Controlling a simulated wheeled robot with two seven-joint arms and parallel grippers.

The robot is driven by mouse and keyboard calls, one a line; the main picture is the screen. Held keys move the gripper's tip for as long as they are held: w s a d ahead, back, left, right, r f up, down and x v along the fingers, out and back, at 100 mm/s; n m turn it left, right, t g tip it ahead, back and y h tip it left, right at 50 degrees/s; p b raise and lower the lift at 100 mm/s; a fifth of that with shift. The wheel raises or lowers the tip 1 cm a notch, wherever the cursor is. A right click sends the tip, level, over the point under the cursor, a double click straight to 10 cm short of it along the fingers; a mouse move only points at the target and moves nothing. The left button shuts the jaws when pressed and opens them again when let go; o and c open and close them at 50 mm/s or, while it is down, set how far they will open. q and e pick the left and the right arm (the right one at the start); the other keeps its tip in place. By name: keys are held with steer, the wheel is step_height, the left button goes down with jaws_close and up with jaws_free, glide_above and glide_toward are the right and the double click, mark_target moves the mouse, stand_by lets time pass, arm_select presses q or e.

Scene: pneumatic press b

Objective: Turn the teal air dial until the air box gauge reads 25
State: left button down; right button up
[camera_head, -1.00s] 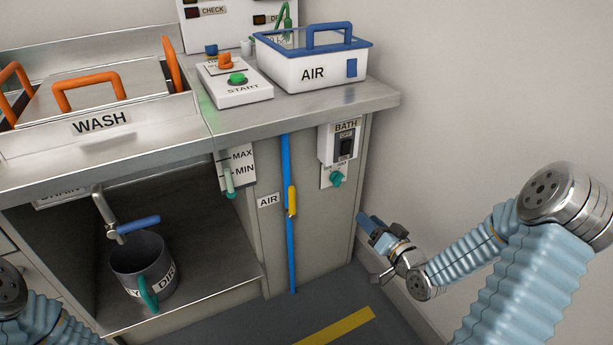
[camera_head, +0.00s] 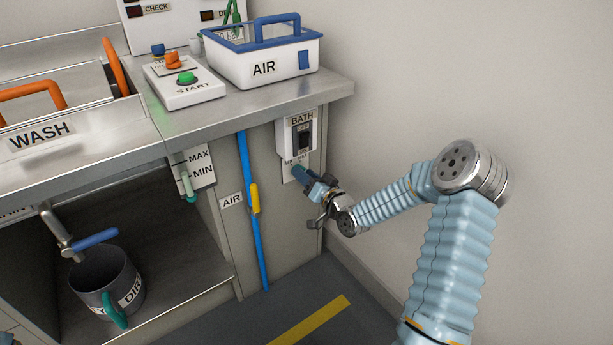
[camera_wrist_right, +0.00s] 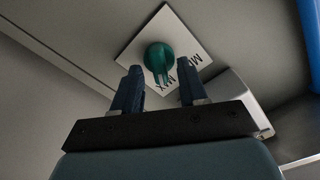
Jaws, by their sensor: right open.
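A teal dial (camera_wrist_right: 158,57) with a pointed handle sits on a white plate (camera_wrist_right: 140,48) in the right wrist view. The plate has dark lettering, partly covered by the dial. My right gripper (camera_wrist_right: 159,68) is open, with one finger to each side of the dial's handle in that picture; I cannot tell whether they touch it. In the head view my right gripper (camera_head: 299,171) is in front of the plate under the BATH switch (camera_head: 303,138) and hides the dial. The white AIR box (camera_head: 265,68) with a blue rim stands on the counter; I see no readable gauge on it. My left gripper is out of view.
A blue pipe (camera_head: 243,160) with a yellow lever (camera_head: 254,198) runs down the cabinet left of the dial. The START box (camera_head: 185,87) is on the counter. A grey mug (camera_head: 104,282) stands on the lower shelf. The wall (camera_head: 450,70) at right is bare.

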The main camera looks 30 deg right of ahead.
steer(key=shift+c, duration=0.3)
jaws_close()
steer(key=n+b, duration=0.2)
steer(key=b, duration=0.1)
steer(key=shift+b, duration=0.35)
steer(key=shift+o, duration=0.3)
jaws_free()
steer(key=s+d, duration=0.1)
steer(key=s, duration=1.2)
steer(key=shift+s, duration=0.35)
